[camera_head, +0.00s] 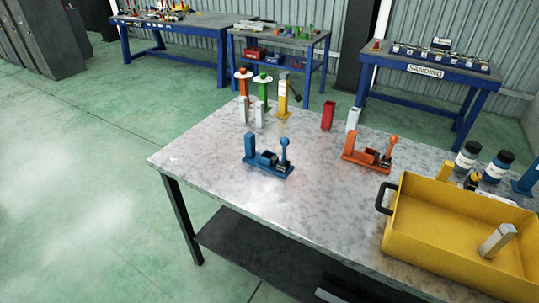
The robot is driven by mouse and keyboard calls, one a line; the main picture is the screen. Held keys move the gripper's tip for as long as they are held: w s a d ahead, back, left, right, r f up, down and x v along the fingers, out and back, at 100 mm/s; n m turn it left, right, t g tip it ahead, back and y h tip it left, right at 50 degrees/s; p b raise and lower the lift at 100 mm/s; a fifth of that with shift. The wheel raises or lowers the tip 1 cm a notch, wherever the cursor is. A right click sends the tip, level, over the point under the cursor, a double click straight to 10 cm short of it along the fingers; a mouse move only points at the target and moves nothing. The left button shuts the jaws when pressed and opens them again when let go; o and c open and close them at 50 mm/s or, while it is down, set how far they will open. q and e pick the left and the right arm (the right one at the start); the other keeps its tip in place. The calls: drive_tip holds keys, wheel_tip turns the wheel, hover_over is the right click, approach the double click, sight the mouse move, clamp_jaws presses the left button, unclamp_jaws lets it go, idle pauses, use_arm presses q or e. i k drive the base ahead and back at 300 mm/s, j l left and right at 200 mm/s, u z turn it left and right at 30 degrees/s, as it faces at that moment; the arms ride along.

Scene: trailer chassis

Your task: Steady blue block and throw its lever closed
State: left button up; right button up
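The blue block (268,165) stands on the grey metal table, left of the table's middle. It has a tall blue post at its left end and a lever (284,150) with a round blue knob at its right end. The lever stands roughly upright. Nothing touches the block. Neither of my grippers shows in the head view.
An orange block (367,158) with a similar lever stands to the right. A yellow bin (430,232) with a black handle holds a grey bar at the front right. Red, white, green and yellow pieces stand along the back edge. The table's front left is clear.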

sight(285, 141)
drive_tip(key=j+z, duration=0.15)
drive_tip(key=z, duration=0.25)
drive_tip(key=i+j+z, duration=0.1)
drive_tip(key=j+z, duration=0.15)
drive_tip(key=z, duration=0.15)
drive_tip(key=j+z, duration=0.4)
drive_tip(key=j, duration=0.4)
drive_tip(key=j+z, duration=0.1)
drive_tip(key=j, duration=0.8)
